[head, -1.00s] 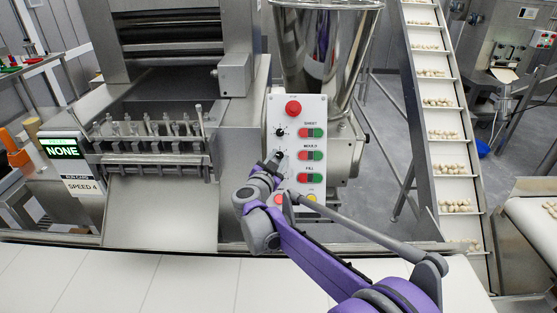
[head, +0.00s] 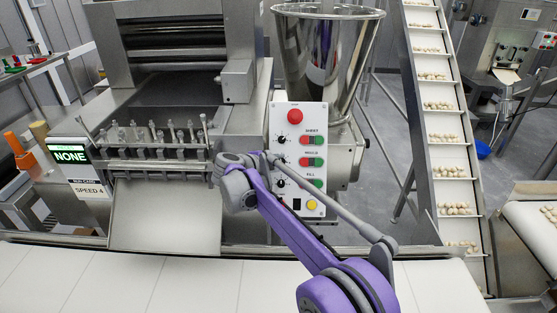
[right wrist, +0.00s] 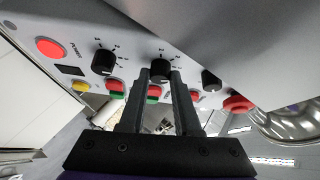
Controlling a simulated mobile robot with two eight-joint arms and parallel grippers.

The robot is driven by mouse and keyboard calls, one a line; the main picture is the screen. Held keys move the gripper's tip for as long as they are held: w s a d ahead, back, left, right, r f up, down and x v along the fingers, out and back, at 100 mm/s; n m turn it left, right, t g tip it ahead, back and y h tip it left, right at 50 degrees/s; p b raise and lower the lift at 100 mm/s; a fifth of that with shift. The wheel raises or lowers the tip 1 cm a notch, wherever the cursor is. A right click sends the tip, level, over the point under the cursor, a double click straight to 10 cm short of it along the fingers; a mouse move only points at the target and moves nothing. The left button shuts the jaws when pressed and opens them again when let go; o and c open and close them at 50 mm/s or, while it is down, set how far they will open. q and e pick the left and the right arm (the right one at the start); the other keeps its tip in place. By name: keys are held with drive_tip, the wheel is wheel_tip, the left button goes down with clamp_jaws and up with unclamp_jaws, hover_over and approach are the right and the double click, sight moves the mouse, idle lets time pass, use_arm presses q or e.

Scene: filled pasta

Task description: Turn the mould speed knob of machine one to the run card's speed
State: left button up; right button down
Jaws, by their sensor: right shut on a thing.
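The control panel (head: 312,122) of the machine carries a column of black knobs beside red and green button pairs labelled SHEET, MOULD and FILL. The mould speed knob (right wrist: 160,70) is the middle one; in the right wrist view it sits between my right fingertips. My right gripper (right wrist: 160,80) is shut on it. In the head view my right gripper (head: 272,159) reaches the panel's left side beside the MOULD row, largely covering that knob. I cannot read its pointer. The run card (head: 90,190) at the left reads SPEED 4. My left gripper is out of view.
The sheet knob (head: 283,139) is just above and the fill knob (head: 281,183) just below. A red button (head: 294,117) tops the panel. A display (head: 70,156) reads NONE. A steel hopper (head: 325,60) stands behind; a white belt (head: 90,285) runs in front.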

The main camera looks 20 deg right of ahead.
drive_tip(key=m, duration=0.1)
drive_tip(key=m+g+y+p, duration=0.1)
drive_tip(key=m, duration=0.1)
drive_tip(key=shift+w+d+r, duration=0.1)
drive_tip(key=shift+r, duration=0.2)
drive_tip(key=m+y+p, duration=0.1)
drive_tip(key=m+g, duration=0.1)
drive_tip(key=m, duration=0.1)
drive_tip(key=shift+d+g+y+p, duration=0.1)
drive_tip(key=shift+g+y+p, duration=0.2)
drive_tip(key=shift+y+p, duration=0.1)
drive_tip(key=shift+r+m+y, duration=0.1)
drive_tip(key=shift+m+y, duration=0.5)
drive_tip(key=shift+m, duration=0.6)
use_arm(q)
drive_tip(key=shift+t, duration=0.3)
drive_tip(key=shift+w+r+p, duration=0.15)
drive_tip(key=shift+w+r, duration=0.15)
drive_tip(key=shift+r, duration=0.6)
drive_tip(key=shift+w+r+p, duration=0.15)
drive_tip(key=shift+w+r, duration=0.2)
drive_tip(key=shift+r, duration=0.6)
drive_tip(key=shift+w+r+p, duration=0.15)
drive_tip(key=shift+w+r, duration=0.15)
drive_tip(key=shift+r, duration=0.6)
use_arm(e)
drive_tip(key=shift+d+m+g+y, duration=0.15)
drive_tip(key=shift+m+g+y, duration=0.15)
drive_tip(key=shift+m+y, duration=0.65)
drive_tip(key=shift+m, duration=0.35)
